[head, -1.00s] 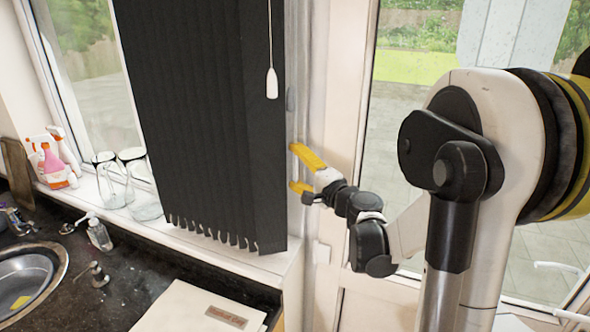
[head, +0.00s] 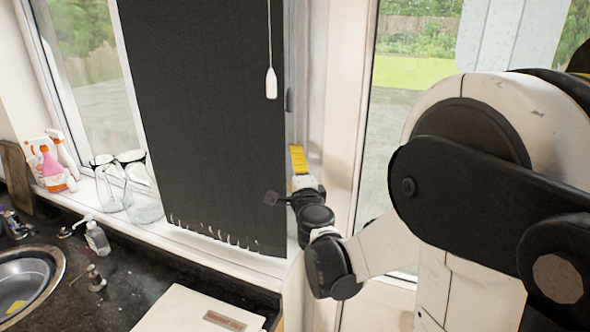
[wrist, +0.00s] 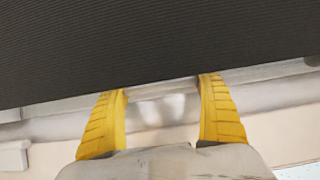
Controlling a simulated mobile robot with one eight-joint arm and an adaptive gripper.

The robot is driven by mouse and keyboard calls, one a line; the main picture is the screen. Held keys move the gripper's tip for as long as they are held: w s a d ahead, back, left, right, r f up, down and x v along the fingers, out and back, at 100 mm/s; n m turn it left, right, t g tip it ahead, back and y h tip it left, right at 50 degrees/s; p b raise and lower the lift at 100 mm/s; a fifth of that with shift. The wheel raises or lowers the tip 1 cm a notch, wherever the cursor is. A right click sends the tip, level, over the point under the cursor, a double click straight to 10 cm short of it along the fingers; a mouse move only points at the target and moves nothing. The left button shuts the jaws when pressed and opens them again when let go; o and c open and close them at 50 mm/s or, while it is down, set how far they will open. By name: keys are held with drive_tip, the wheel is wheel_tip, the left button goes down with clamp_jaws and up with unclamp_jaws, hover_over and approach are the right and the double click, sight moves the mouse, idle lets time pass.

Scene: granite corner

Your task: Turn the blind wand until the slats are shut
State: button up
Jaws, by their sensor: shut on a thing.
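The dark blind (head: 205,120) hangs in front of the window; its slats look flat and overlapped, making a nearly even sheet with a ragged lower edge. It fills the top of the wrist view (wrist: 150,40). My gripper (head: 297,152) is at the blind's right edge, its yellow finger upright beside it. In the wrist view the two yellow fingers (wrist: 162,88) stand apart, shut on a pale bar (wrist: 160,91) between their tips, seemingly the blind wand. Most of the wand is hidden. A cord with a white end (head: 271,83) hangs before the blind, apart from my gripper.
Glass jars (head: 140,190) and spray bottles (head: 52,165) stand on the sill at left. A soap dispenser (head: 97,238), the sink (head: 45,262) and a white box-like object (head: 190,310) are on the dark counter below. A glazed door (head: 410,130) is at right.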

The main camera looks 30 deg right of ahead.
drive_tip(key=o, duration=1)
drive_tip(key=shift+o, duration=0.2)
drive_tip(key=shift+s, duration=0.15)
drive_tip(key=v, duration=1.2)
drive_tip(key=shift+a, duration=0.1)
